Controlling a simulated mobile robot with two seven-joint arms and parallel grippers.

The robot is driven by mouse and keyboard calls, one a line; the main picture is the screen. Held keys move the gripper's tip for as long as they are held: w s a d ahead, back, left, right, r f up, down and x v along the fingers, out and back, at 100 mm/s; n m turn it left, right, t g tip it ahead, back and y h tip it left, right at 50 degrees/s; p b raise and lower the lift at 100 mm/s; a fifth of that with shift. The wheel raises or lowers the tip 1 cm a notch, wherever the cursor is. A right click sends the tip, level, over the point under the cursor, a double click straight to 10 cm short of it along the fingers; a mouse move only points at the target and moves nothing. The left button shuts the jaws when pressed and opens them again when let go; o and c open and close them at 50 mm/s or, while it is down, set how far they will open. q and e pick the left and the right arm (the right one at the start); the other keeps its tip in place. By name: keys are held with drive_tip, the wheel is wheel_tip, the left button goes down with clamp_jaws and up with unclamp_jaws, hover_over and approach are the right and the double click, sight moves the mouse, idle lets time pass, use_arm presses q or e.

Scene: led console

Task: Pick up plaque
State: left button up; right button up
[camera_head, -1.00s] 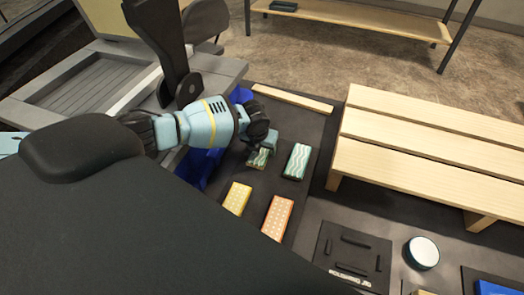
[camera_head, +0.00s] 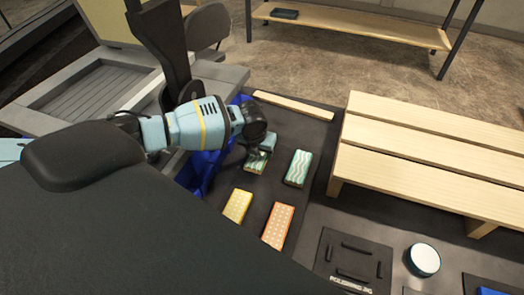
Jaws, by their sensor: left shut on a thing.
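Several small patterned plaques lie on a dark mat. My left gripper (camera_head: 260,153) points down at the back left plaque (camera_head: 255,166), a green one with a wavy pattern, and is shut on it. The gripper hides part of this plaque, and I cannot tell whether it is clear of the mat. A second green plaque with white waves (camera_head: 298,168) lies to its right. A yellow plaque (camera_head: 237,206) and an orange dotted plaque (camera_head: 278,226) lie nearer to me. My right gripper is not in view.
A blue bin (camera_head: 202,172) is partly hidden behind my left arm. A wooden slatted bench (camera_head: 430,150) stands at the right. A wooden strip (camera_head: 293,105) lies behind the plaques. A black panel (camera_head: 354,258) and a round white-topped object (camera_head: 423,259) are at front right.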

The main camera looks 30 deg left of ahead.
use_arm(q)
drive_tip(key=s, duration=0.4)
drive_tip(key=s+r, duration=0.1)
drive_tip(key=s, duration=0.4)
drive_tip(key=s+p, duration=0.1)
drive_tip(key=s, duration=0.4)
drive_tip(key=shift+d+r, duration=0.3)
drive_tip(key=shift+d, duration=0.1)
